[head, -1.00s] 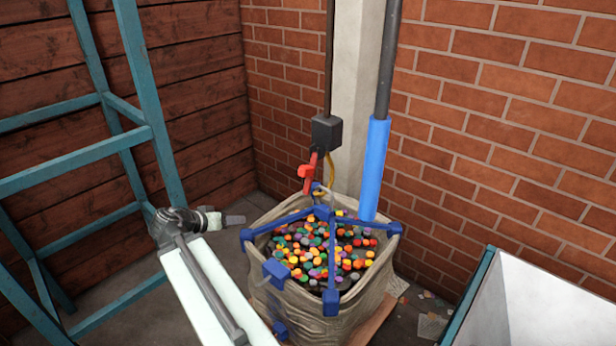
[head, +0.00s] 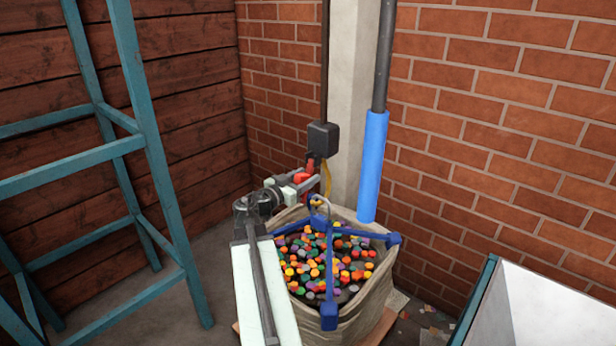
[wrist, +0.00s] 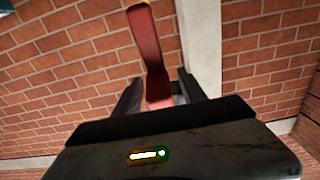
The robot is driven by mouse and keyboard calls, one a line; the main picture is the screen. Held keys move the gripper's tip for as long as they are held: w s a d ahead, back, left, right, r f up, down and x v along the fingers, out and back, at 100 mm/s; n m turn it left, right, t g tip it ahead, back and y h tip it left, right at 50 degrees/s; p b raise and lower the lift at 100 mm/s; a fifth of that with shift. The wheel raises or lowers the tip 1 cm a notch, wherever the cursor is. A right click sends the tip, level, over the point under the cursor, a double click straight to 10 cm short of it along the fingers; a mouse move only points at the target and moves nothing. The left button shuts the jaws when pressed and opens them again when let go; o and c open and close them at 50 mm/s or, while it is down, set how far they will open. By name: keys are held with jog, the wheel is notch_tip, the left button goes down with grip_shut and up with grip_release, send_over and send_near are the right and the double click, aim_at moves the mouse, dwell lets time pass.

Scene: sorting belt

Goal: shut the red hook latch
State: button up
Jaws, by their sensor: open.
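The red hook latch (head: 311,166) hangs under a dark box on the hoist line, above the far side of the sack. In the head view it is partly hidden by my gripper (head: 314,186). The wrist view shows the red latch (wrist: 151,45) coming down between the two dark fingers of my gripper (wrist: 160,92). The fingers stand apart on either side of it, with a gap at the right. Its lower end is hidden by the gripper body. I cannot tell whether either finger touches it.
An open sack (head: 362,305) of coloured caps stands below, with a blue cross frame (head: 325,268) and a ring (head: 320,203) over it. A blue-sleeved pole (head: 372,165) is close at the right. A teal frame (head: 155,165) stands left; a white bin (head: 555,310) is front right.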

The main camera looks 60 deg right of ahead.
jog(key=shift+s+d, duration=0.2)
jog(key=shift+d, duration=0.5)
grip_shut()
dwell(0.9)
